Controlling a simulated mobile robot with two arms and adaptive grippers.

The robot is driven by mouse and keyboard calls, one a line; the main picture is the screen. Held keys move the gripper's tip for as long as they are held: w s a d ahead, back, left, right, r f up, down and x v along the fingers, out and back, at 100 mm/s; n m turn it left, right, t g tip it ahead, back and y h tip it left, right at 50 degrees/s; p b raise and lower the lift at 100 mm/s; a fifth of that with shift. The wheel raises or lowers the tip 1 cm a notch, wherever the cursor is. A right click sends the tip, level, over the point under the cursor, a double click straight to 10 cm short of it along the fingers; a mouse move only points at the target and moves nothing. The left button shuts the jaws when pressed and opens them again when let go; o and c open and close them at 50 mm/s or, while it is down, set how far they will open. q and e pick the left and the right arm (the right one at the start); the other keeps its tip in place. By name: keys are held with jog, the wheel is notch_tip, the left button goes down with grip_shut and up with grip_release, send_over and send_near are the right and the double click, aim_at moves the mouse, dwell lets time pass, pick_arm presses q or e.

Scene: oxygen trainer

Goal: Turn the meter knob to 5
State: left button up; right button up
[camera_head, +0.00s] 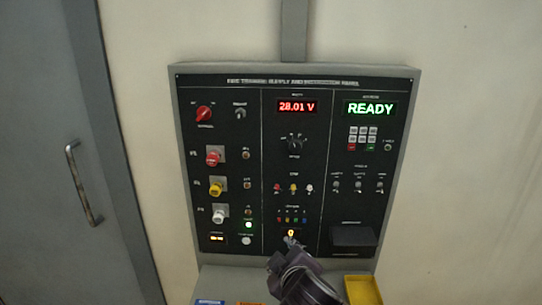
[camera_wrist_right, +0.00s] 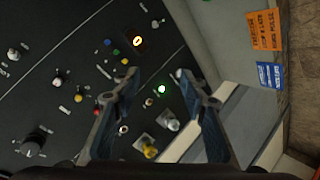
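The meter knob (camera_head: 295,143) is a black rotary knob under the red meter display (camera_head: 297,107), which reads 28.01 V. Small marks surround it, too small to read. In the right wrist view the knob (camera_wrist_right: 32,146) is at the lower left, outside the fingers. My right gripper (camera_head: 289,241) is at the panel's lower middle, well below the knob. The right wrist view shows its two fingers (camera_wrist_right: 156,75) spread apart with nothing between the tips. The fingers are apart from the knob. My left gripper is not in view.
The upright panel (camera_head: 267,75) carries coloured jacks, buttons, a red knob (camera_head: 204,112) and plugs (camera_head: 214,158). A green READY display (camera_head: 369,108) is at upper right. A black box (camera_head: 353,237) juts out at lower right. A yellow tray (camera_head: 363,290) is below. A grey door (camera_head: 60,120) stands left.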

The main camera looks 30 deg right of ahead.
jog(key=w+d+r+t+h, duration=0.1)
jog(key=d+r, duration=0.1)
jog(key=r, duration=0.4)
jog(key=w+d+r+t+h, duration=0.1)
jog(key=w+d+r+t, duration=0.1)
jog(key=r, duration=0.5)
jog(key=t+h, duration=0.2)
send_near(295, 148)
jog(key=w, duration=0.1)
jog(key=p+x, duration=0.2)
jog(key=x, duration=0.5)
jog(key=shift+w+d+r, duration=0.1)
jog(key=shift+d, duration=0.2)
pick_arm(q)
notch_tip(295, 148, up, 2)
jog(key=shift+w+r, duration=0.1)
pick_arm(e)
grip_shut()
